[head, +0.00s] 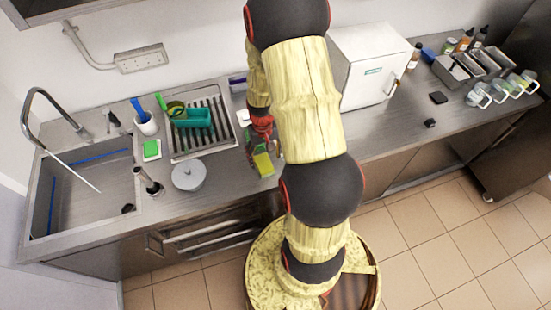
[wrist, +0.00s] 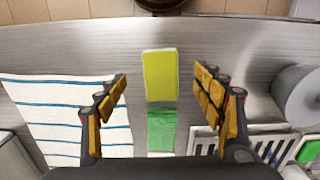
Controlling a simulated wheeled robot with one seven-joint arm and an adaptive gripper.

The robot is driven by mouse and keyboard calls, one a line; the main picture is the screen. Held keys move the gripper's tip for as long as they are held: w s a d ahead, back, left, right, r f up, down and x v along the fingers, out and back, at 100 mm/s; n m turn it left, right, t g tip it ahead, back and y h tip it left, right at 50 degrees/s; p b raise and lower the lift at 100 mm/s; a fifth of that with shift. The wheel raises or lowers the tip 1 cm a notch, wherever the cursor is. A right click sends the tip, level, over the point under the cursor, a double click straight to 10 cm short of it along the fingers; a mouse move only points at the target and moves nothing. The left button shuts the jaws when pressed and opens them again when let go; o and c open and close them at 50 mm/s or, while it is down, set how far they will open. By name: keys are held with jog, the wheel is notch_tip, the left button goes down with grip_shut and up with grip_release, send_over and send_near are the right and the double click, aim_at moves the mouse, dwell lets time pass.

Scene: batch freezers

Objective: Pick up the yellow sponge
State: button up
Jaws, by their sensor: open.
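The yellow sponge (wrist: 160,75) lies flat on the steel counter near its front edge. It also shows in the head view (head: 263,164), just below my gripper (head: 259,143). A green piece (wrist: 161,130) lies against or right beside one end of the sponge; I cannot tell whether they are joined. In the wrist view my gripper (wrist: 161,82) is open, with one finger on each side of the sponge and a gap on both sides. Nothing is between the fingers that they touch. My arm hides part of the counter in the head view.
A striped white cloth (wrist: 60,112) lies left of the sponge in the wrist view. A drying rack (head: 207,140) and a grey lidded pot (head: 188,175) stand to the left in the head view. Another green-and-white sponge (head: 152,149) sits near the sink (head: 85,190).

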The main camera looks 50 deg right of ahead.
aim_at(264, 164)
jog(key=shift+w+d, duration=0.35)
jog(key=shift+d, duration=0.15)
jog(key=shift+w+d, duration=0.1)
jog(key=shift+w, duration=0.05)
jog(key=shift+w+a+f, duration=0.1)
jog(key=shift+a+f, duration=0.1)
jog(key=shift+f, duration=1.7)
jog(key=shift+w+a+f, duration=0.1)
jog(key=shift+a+f, duration=0.05)
jog(key=shift+f, duration=1.75)
jog(key=shift+c, duration=0.3)
jog(key=c, duration=1.1)
jog(key=shift+o, duration=0.2)
